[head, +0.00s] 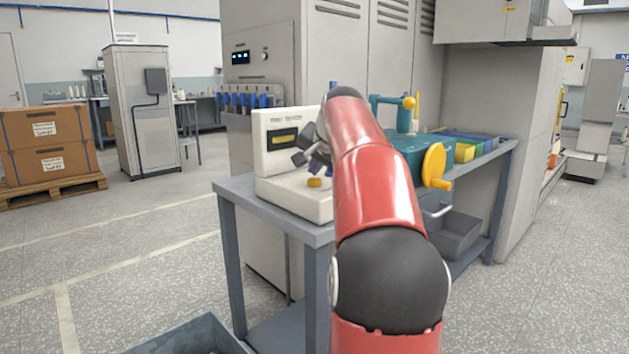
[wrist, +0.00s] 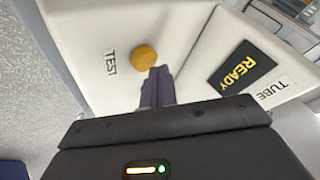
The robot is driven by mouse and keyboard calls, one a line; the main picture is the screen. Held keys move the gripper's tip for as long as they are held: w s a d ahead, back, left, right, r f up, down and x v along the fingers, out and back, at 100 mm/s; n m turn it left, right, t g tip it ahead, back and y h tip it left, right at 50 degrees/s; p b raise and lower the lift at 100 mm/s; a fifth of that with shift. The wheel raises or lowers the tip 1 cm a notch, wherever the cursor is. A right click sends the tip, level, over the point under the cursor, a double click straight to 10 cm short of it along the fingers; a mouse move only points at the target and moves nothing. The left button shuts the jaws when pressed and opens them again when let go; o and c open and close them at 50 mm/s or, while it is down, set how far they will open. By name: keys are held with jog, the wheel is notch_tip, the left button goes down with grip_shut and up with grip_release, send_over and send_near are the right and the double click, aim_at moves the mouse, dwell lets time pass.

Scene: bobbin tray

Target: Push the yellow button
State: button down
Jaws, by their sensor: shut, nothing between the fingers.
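The yellow button (head: 314,182) is a small round knob on the flat base of a white tester (head: 283,196), which stands on a bench. In the wrist view the yellow button (wrist: 145,56) sits beside a "TEST" label. My gripper (head: 318,167) is shut and empty, with its fingers pointing down just behind and above the button in the head view. In the wrist view the dark fingertips of my gripper (wrist: 157,72) lie right by the button's edge. I cannot tell whether they touch it. The button stands up from the surface.
The tester's upright panel has a dark "READY" display (wrist: 242,67) and a "TUBE" label. A teal machine with a yellow handwheel (head: 434,165) stands to the right on the grey bench (head: 235,186). A grey bin (head: 455,233) sits on the lower shelf.

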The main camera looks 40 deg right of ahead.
aim_at(316, 180)
jog(key=shift+f+b, duration=0.4)
jog(key=shift+f, duration=0.15)
dwell(0.8)
jog(key=shift+r+p, duration=1)
notch_tip(316, 180, up, 3)
jog(key=p, duration=0.2)
jog(key=shift+f+p, duration=0.1)
jog(key=shift+p, duration=0.3)
jog(key=shift+r+p, duration=0.55)
jog(key=shift+r, duration=0.55)
jog(key=shift+a, duration=0.1)
